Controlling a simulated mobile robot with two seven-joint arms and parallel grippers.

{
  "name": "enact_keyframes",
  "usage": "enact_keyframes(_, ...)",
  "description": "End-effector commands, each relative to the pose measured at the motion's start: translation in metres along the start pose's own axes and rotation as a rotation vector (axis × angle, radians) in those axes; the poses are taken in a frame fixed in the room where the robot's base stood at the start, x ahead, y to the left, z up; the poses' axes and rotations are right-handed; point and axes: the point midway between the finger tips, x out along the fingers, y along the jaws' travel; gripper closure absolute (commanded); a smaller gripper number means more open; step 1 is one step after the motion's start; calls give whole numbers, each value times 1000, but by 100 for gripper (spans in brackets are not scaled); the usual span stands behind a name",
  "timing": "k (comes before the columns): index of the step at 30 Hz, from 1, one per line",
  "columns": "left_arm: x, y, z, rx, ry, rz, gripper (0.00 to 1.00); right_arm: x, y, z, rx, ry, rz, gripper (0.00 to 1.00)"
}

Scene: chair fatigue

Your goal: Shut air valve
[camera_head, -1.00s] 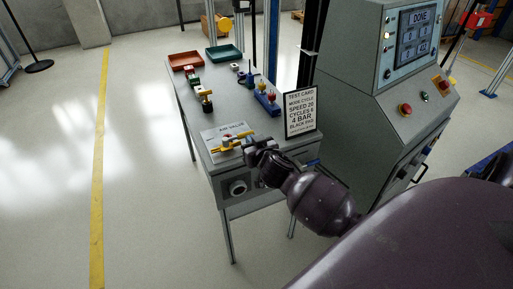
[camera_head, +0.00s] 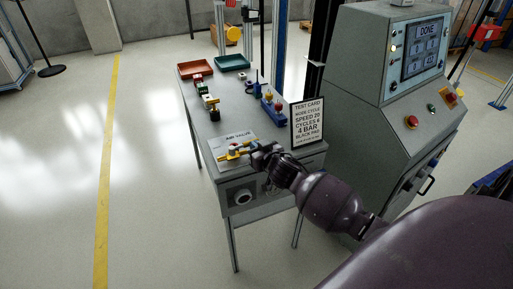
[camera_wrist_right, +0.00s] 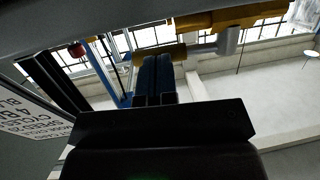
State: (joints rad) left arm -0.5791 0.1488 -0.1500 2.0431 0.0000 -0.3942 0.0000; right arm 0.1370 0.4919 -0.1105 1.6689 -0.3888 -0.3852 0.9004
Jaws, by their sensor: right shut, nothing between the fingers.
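The air valve, with a yellow lever (camera_head: 234,152), sits on a white labelled plate at the near end of the grey table. My right gripper (camera_head: 256,148) is shut and empty, just right of the valve, with its tips close to the lever. Whether they touch cannot be told. In the right wrist view the shut fingers (camera_wrist_right: 155,78) point towards the brass-coloured valve parts. The yellow lever (camera_wrist_right: 232,18) crosses the top right there, above a grey stem. My left gripper is not in view.
A test card (camera_head: 307,123) stands upright right of the gripper. The grey machine (camera_head: 375,110) with a screen reading DONE stands beyond it. Red (camera_head: 195,68) and green (camera_head: 233,62) trays and several small fittings lie farther back.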

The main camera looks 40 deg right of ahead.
Motion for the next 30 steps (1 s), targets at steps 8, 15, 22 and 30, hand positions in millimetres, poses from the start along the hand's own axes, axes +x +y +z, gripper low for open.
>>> enact_keyframes(8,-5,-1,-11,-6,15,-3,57,12,6,-6,-33,3,-152,100)
enact_keyframes(15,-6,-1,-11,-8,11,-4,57,22,7,-7,-28,2,-146,100)
enact_keyframes(22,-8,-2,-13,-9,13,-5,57,32,8,-8,-27,1,-146,100)
enact_keyframes(30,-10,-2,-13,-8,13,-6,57,39,8,-9,-28,1,-146,100)
